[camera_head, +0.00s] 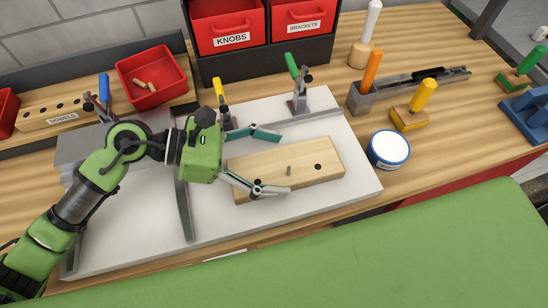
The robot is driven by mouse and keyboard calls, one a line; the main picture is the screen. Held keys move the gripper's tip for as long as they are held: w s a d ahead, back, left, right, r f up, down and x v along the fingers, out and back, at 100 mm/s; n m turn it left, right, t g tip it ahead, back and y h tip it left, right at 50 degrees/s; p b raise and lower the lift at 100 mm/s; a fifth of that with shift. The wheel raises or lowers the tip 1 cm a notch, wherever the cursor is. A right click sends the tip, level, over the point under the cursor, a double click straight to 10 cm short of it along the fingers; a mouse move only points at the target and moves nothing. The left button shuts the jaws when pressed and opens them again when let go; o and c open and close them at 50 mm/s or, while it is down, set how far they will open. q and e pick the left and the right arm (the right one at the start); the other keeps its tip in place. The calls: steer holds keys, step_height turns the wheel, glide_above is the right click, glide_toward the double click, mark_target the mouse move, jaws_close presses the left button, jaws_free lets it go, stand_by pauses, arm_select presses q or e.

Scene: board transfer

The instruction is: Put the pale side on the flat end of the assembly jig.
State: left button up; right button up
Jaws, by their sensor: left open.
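The pale side (325,180) is a light wooden board with a dark hole near its right end and a small grey peg near its middle. It lies flat on the right part of the white base of the assembly jig (215,225). My left gripper (284,162) is open over the board's left half, one finger near its far edge and the other over its near edge. I cannot tell whether the fingers touch it. The gripper and arm hide part of the jig's left side. My right gripper is not in view.
Toggle clamps with yellow (220,90) and green (292,68) handles stand along the jig's back. Grey rails (184,210) cross its left part. A red tray (150,98) and knob bin (228,22) stand behind. A blue-white tin (389,148) and chisel-like tools stand right.

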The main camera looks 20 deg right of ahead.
arm_select(q)
steer(key=shift+w+a+r, duration=0.1)
steer(key=shift+a, duration=0.25)
steer(key=b+v, duration=0.3)
steer(key=v, duration=0.7)
steer(key=shift+a+r, duration=0.4)
steer(key=shift+a, duration=0.2)
